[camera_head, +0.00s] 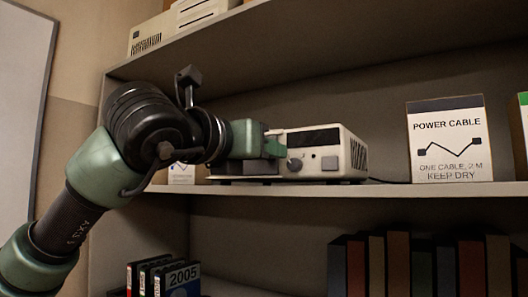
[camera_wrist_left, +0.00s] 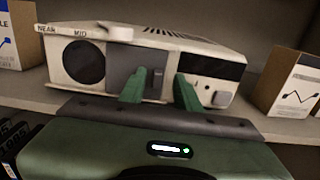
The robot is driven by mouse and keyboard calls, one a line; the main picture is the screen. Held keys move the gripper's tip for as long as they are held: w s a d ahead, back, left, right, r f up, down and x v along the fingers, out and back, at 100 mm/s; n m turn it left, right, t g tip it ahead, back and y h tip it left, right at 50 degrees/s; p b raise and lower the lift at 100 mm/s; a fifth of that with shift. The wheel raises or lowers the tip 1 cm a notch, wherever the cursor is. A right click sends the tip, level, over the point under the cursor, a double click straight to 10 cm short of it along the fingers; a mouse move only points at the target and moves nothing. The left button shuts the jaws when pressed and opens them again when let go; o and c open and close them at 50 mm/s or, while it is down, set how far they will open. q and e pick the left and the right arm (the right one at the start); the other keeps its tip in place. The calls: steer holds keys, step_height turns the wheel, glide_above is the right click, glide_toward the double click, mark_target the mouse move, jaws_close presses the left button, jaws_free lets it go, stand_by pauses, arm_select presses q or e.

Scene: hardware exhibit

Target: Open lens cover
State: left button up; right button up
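A cream projector-like device (camera_head: 342,149) stands on the middle shelf and also shows in the wrist view (camera_wrist_left: 210,54). In the wrist view its dark round lens (camera_wrist_left: 83,62) is exposed at the left. A grey lens cover panel (camera_wrist_left: 124,58) lies just right of the lens, with a small dark upright tab (camera_wrist_left: 157,77). My left gripper (camera_wrist_left: 161,92) is open, its green fingers apart on either side of the tab; whether either touches it cannot be told. In the head view, my left gripper (camera_head: 276,143) hides the lens side of the device. My right gripper is out of view.
A power cable box (camera_head: 449,140) stands to the right on the same shelf (camera_head: 400,188). Another box (camera_head: 181,172) sits behind my left arm. Binders (camera_head: 165,279) and several books (camera_head: 420,266) fill the shelf below. An upper shelf (camera_head: 300,30) overhangs the device.

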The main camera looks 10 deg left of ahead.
arm_select(q)
steer(key=b+v, duration=0.3)
steer(key=v, duration=0.5)
steer(key=shift+b, duration=0.3)
